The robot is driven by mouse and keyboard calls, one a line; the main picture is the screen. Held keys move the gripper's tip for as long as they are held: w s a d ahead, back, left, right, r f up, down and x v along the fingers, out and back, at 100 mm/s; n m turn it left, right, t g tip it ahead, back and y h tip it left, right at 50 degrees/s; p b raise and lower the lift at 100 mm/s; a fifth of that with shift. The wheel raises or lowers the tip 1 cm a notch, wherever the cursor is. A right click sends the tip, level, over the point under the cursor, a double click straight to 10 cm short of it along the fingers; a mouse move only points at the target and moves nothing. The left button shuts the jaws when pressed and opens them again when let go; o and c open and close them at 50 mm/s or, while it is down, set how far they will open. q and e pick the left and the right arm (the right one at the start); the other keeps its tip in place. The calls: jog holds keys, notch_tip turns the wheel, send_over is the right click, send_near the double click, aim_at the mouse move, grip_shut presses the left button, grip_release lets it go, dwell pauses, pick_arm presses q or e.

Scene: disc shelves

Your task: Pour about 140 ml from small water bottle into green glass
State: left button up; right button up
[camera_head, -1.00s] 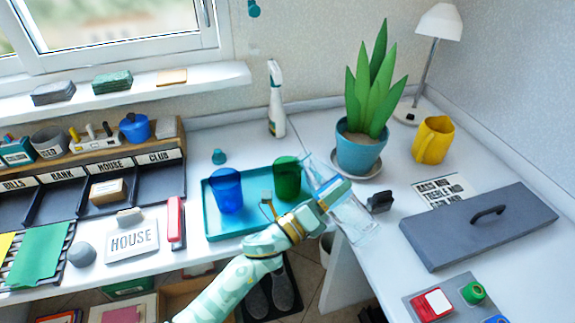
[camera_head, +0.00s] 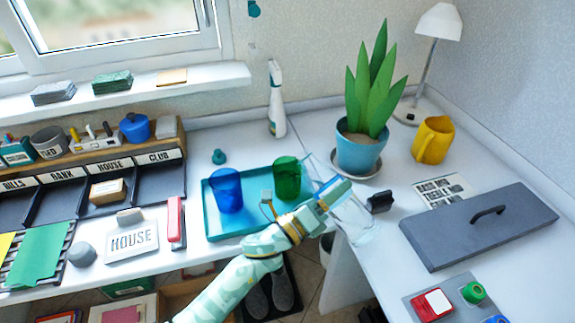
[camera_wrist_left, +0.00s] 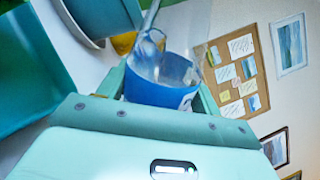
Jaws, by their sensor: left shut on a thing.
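The green glass (camera_head: 287,180) stands upright on the right part of a teal tray (camera_head: 213,222). The small water bottle (camera_head: 352,218) is clear with a blue label and is strongly tilted. Its upper end leans up and left, close to the right side of the green glass. My left gripper (camera_head: 328,197) is shut around the bottle at the label. In the left wrist view, the bottle (camera_wrist_left: 165,90) sits between the fingers (camera_wrist_left: 162,98). I cannot make out a water stream or the level in the glass. My right gripper is not in view.
A blue glass (camera_head: 227,190) stands on the tray left of the green one. A potted plant (camera_head: 360,152) on a saucer, a yellow pitcher (camera_head: 432,140) and a white spray bottle (camera_head: 276,105) stand behind. A grey lid (camera_head: 475,232) and a small black object (camera_head: 379,201) lie right.

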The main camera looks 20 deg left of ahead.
aim_at(326, 171)
pick_arm(q)
jog(key=shift+r, duration=0.1)
